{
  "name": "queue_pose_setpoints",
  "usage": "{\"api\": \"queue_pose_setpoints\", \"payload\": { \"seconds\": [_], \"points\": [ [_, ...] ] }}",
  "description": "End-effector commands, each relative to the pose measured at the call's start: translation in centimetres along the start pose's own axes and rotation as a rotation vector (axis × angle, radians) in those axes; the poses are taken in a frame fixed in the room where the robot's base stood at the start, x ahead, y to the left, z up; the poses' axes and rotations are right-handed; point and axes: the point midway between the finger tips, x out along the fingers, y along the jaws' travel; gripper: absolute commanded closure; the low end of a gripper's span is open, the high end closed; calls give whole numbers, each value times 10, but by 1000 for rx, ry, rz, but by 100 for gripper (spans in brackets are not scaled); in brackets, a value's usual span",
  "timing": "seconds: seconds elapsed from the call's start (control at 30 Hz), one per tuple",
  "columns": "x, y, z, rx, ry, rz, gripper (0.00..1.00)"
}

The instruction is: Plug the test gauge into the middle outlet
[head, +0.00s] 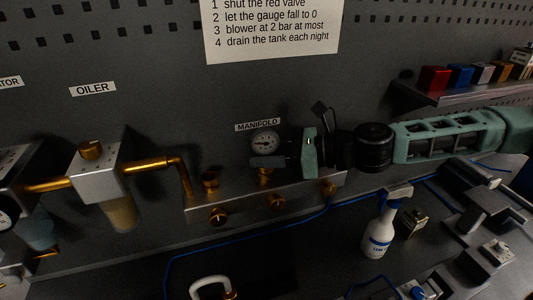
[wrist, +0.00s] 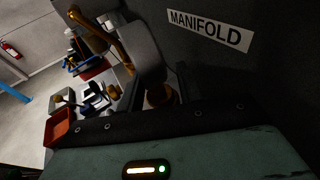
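The test gauge (head: 265,142), a round white dial in a dark case, stands upright above the manifold's middle top outlet (head: 265,174). The manifold (head: 245,200) is a grey bar with brass fittings. My gripper (head: 268,161) reaches in from the right, with a dark finger across the space just below the dial. In the wrist view a grey rounded body, likely the gauge (wrist: 143,48), and brass (wrist: 160,95) show between my two fingers. The finger hides the gauge's stem. I cannot tell whether the gauge is seated, or whether the fingers press on it.
The left top outlet (head: 210,181) is empty. A spray bottle (head: 380,228) and blue hose (head: 245,240) lie below. A shelf (head: 455,95) holds coloured blocks upper right.

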Motion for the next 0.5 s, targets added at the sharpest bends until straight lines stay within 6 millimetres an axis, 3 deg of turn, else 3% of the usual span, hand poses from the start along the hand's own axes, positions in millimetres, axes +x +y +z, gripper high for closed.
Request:
{"api": "queue_pose_setpoints", "payload": {
  "seconds": [0.37,0.5],
  "points": [
    [-1,0,-1,0,0,0,65],
    [-12,-1,-2,0,0,-3,65]
  ]
}}
